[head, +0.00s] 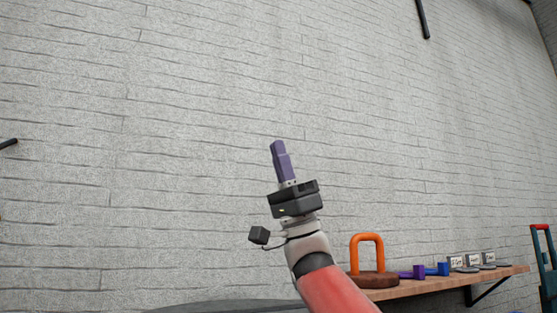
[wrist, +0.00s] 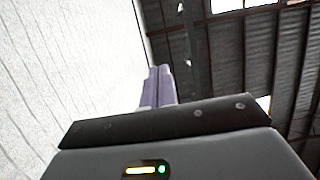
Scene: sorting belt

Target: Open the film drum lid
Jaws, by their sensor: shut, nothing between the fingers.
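My gripper (head: 277,146) is raised in front of the white brick wall in the head view, its purple fingers pointing up and closed together with nothing between them. In the wrist view the shut fingers (wrist: 158,76) point toward the wall and ceiling. I cannot make out a film drum or its lid for certain in either view. A dark rounded edge (head: 235,306) shows at the bottom of the head view, mostly cut off, and I cannot tell what it is.
A wooden shelf (head: 440,283) on the wall at lower right holds an orange handle on a brown round base (head: 368,241), purple and blue pieces (head: 430,270) and several small labelled cards (head: 472,260). A teal and red frame (head: 545,262) stands far right. Space around my gripper is clear.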

